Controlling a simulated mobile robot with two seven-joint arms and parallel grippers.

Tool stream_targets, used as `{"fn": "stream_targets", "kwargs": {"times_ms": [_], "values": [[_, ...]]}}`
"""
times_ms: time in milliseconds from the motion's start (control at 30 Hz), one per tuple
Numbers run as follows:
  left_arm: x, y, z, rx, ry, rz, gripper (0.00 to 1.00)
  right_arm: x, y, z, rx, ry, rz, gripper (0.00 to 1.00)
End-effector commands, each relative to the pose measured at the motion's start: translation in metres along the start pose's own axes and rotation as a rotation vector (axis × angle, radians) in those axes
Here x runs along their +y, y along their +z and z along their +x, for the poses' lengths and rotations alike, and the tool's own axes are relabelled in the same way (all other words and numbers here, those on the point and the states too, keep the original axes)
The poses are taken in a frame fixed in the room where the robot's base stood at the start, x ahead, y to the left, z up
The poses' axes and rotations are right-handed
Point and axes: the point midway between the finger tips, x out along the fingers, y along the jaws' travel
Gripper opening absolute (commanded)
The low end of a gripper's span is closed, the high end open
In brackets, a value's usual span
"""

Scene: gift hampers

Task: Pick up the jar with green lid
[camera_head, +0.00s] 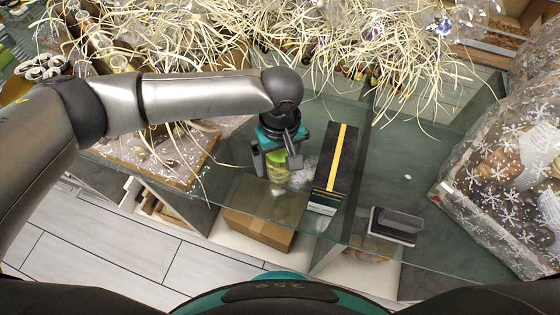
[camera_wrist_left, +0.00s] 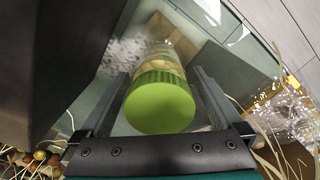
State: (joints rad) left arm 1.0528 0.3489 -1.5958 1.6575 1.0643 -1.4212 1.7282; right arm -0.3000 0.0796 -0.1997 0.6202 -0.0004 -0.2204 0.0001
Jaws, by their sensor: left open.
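The jar with the green lid (camera_head: 277,172) stands on the glass counter under my left gripper in the head view. In the left wrist view the round green lid (camera_wrist_left: 160,103) faces the camera, with the pale jar body behind it. My left gripper (camera_head: 276,166) is open, and its two fingers lie one on each side of the jar. In the left wrist view the gripper (camera_wrist_left: 158,95) shows a finger on either side of the lid, with a gap visible beside it. Whether a finger touches the jar I cannot tell. My right gripper is not in view.
A tall dark box with a yellow stripe (camera_head: 338,167) stands close to the jar's right. A dark card-like item (camera_head: 397,225) lies further right. A snowflake-wrapped hamper (camera_head: 510,175) fills the right side. Straw shreds (camera_head: 310,40) cover the back. A cardboard box (camera_head: 258,229) shows below the glass.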

Motion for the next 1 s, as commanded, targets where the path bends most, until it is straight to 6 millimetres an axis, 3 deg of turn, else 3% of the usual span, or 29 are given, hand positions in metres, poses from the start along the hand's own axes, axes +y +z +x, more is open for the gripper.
{"fn": "stream_targets", "kwargs": {"times_ms": [100,367,1000], "values": [[0.0003,-0.0002,0.0114,0.001,0.000,0.000,1.00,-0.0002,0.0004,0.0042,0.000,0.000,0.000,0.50],[0.0003,0.0000,0.0119,0.001,0.001,0.001,0.99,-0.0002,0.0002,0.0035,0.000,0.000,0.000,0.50],[0.0003,-0.0001,0.0115,0.001,0.001,0.001,0.27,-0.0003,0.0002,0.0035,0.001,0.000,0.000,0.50]]}}
